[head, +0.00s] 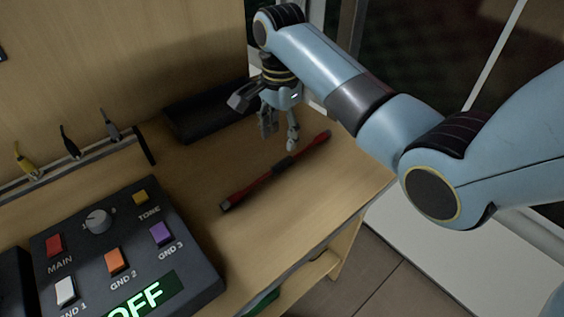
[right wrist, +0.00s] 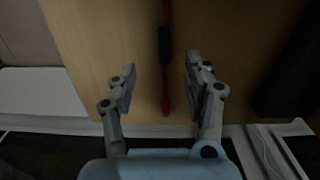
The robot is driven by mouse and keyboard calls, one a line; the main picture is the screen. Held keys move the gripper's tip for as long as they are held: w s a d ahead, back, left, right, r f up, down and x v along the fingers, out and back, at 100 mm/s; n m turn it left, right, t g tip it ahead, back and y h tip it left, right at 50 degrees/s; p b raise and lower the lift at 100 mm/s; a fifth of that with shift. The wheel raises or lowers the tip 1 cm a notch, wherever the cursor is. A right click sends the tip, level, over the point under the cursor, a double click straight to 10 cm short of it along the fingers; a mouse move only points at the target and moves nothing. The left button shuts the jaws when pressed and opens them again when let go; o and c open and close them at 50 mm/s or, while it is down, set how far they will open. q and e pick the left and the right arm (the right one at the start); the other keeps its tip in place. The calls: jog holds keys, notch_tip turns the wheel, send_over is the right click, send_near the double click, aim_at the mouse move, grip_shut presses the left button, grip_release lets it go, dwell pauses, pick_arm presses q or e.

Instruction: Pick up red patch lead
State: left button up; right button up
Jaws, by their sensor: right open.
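The red patch lead (head: 255,183) lies on the wooden desk, running diagonally, with a dark band (head: 286,164) near its middle and dark ends. My right gripper (head: 279,142) hangs open and empty over the desk, just behind the lead's far half in the head view. In the right wrist view the lead (right wrist: 166,85) runs up the picture between the two open fingers (right wrist: 159,75), with its dark band near the top. The fingers appear apart from the lead. My left gripper is in neither view.
A control box (head: 125,245) with coloured buttons and a green OFF display stands at the front left. A rack (head: 90,165) holds yellow, black and grey leads. A long black object (head: 205,112) lies along the back wall. The desk's right edge is close to the lead.

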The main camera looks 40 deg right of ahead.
send_over(280, 164)
jog(key=f, duration=0.4)
jog(key=shift+s+a+f, duration=0.1)
jog(key=shift+s+f, duration=0.05)
jog(key=shift+s, duration=0.2)
jog(key=f, duration=0.3)
jog(key=f+b, duration=0.1)
jog(key=f, duration=0.1)
jog(key=shift+w+f, duration=0.35)
jog(key=shift+w, duration=0.05)
grip_shut()
